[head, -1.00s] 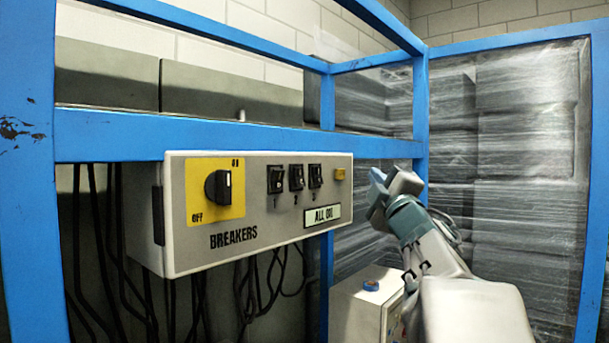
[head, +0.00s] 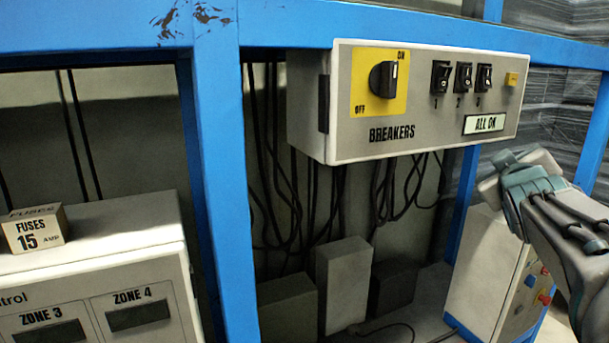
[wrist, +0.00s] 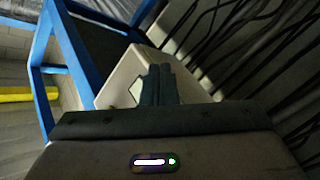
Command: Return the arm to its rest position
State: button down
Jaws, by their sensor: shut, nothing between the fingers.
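My gripper (wrist: 159,84) shows in the wrist view with its two dark fingers together and nothing between them. In the head view my gripper (head: 494,172) is at the right, to the lower right of the breaker box and apart from it in the picture. The grey breaker box (head: 345,135) hangs on the blue frame. Its yellow plate carries a black rotary knob (head: 383,79) turned toward ON.
Blue frame posts (head: 217,160) and a crossbar surround the box, with loose black cables below. A white cabinet with coloured buttons (head: 545,270) stands near my arm. At left, a fuse box (head: 35,229) sits on a zone control cabinet (head: 100,235).

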jog(key=s+a+f+m+g+y, duration=0.1)
jog(key=s+a+f+g+y, duration=0.15)
jog(key=a+f, duration=0.45)
jog(key=s+a+f+m+g+y, duration=0.1)
jog(key=s+a+f+m+g, duration=0.2)
jog(key=f, duration=0.6)
jog(key=s+a+f+g+y, duration=0.4)
jog(key=s+a+f+g, duration=0.3)
jog(key=s+a+f, duration=0.6)
jog(key=shift+s+a+f+n, duration=0.3)
jog(key=shift+s+f, duration=0.1)
jog(key=shift+s, duration=0.1)
